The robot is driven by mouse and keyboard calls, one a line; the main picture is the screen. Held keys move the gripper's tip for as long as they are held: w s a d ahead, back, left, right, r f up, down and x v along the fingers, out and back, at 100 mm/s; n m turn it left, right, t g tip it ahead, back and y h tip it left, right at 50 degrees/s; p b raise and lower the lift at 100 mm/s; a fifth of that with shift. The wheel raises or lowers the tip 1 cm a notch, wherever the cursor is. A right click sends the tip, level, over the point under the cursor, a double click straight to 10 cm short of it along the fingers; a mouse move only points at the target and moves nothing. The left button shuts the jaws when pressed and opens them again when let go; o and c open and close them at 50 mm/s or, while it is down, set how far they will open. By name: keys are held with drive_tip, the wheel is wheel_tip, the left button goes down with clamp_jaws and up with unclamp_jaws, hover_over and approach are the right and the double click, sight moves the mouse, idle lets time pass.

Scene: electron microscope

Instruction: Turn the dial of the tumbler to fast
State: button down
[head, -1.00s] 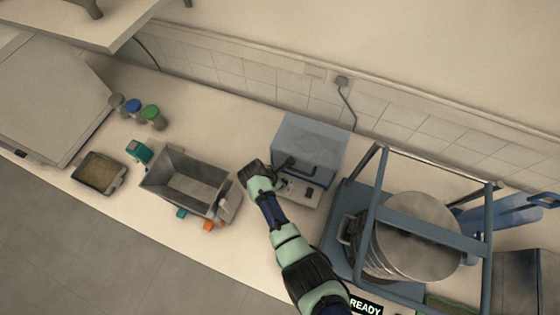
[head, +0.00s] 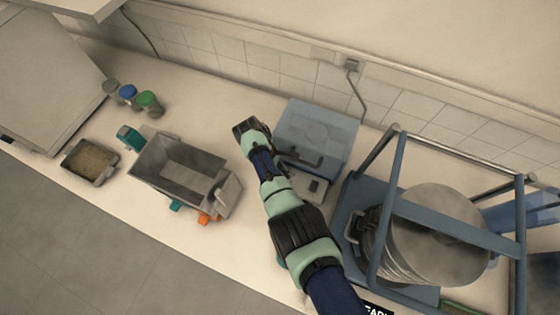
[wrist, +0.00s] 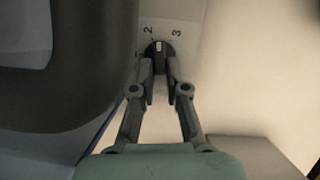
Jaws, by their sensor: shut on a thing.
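The dial (wrist: 158,47) is a dark round knob with a pale mark on a light panel. The numerals 2 and 3 show beside it in the wrist view. My gripper (wrist: 160,70) has its two fingertips at the dial's near edge, one on each side, and is shut on it. In the head view a blue-grey box with a clear lid (head: 322,125), seemingly the tumbler, stands against the wall. My wrist is at its left side, and my arm hides part of its front panel (head: 314,188). The fingertips and dial are hidden there.
A metal bin (head: 178,170) stands left of my arm, with a tray (head: 90,160) farther left. A blue frame (head: 400,215) around a large metal drum (head: 440,230) stands close on the right. In the wrist view a large dark rounded body (wrist: 70,60) fills the left.

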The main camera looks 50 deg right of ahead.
drive_tip(key=shift+f+m+y+b, duration=0.3)
drive_tip(key=shift+f+m+b, duration=0.25)
drive_tip(key=shift+m, duration=0.15)
drive_tip(key=shift+r, duration=0.15)
drive_tip(key=c, duration=1.2)
unclamp_jaws()
drive_tip(key=shift+d, duration=0.1)
drive_tip(key=shift+r, duration=0.1)
drive_tip(key=shift+r, duration=0.2)
drive_tip(key=v, duration=1.2)
drive_tip(key=shift+w+f, duration=0.1)
drive_tip(key=shift+w, duration=0.05)
